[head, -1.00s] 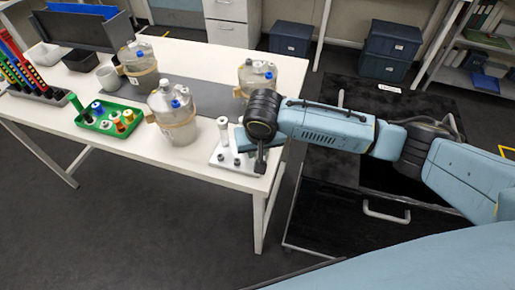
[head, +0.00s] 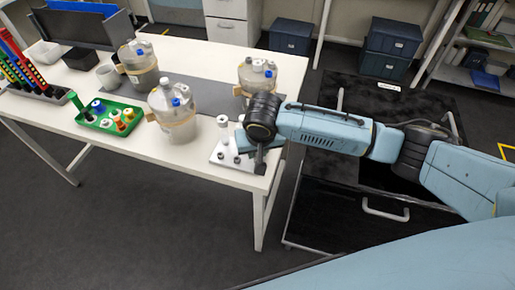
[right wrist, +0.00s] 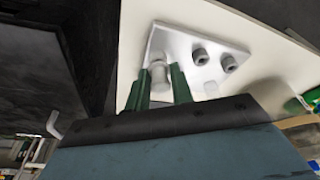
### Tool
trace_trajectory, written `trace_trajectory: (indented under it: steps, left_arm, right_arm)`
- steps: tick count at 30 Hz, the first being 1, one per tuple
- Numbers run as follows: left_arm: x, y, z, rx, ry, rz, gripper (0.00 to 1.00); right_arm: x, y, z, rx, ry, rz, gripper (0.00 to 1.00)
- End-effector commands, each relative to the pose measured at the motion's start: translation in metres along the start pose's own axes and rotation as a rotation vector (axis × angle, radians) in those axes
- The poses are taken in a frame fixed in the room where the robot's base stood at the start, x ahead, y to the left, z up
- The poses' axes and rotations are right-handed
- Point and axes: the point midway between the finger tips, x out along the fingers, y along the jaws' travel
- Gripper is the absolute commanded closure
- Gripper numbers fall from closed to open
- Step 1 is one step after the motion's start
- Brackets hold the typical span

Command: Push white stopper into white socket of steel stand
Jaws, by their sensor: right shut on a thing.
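The flat steel stand (head: 218,157) lies at the front right corner of the table. My right gripper (head: 259,166) points down at its right end. In the right wrist view the two green fingers of the right gripper (right wrist: 160,88) are shut on the pale stopper (right wrist: 158,74), which stands at the stand plate (right wrist: 185,45). Whether the stopper is seated in a socket is hidden. Two short grey posts, one of them a grey post (right wrist: 199,56), rise from the plate beside it. A white upright cylinder (head: 223,122) shows at the stand's back edge. My left gripper is out of view.
Glass vessels with tan bands, such as the nearest vessel (head: 176,125), stand left of and behind the stand. A green tray (head: 91,122) with coloured stoppers is further left. The table's front edge (head: 190,165) is close to the stand.

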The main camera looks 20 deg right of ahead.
Motion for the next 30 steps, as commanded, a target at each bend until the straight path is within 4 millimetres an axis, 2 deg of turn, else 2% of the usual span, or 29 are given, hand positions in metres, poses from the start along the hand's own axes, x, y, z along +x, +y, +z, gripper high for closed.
trace_trajectory:
  steps: [30]
  left_arm:
    - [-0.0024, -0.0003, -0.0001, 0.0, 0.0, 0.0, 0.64]
  right_arm:
    - [0.0073, -0.0004, 0.0021, 0.001, 0.0, -0.001, 1.0]
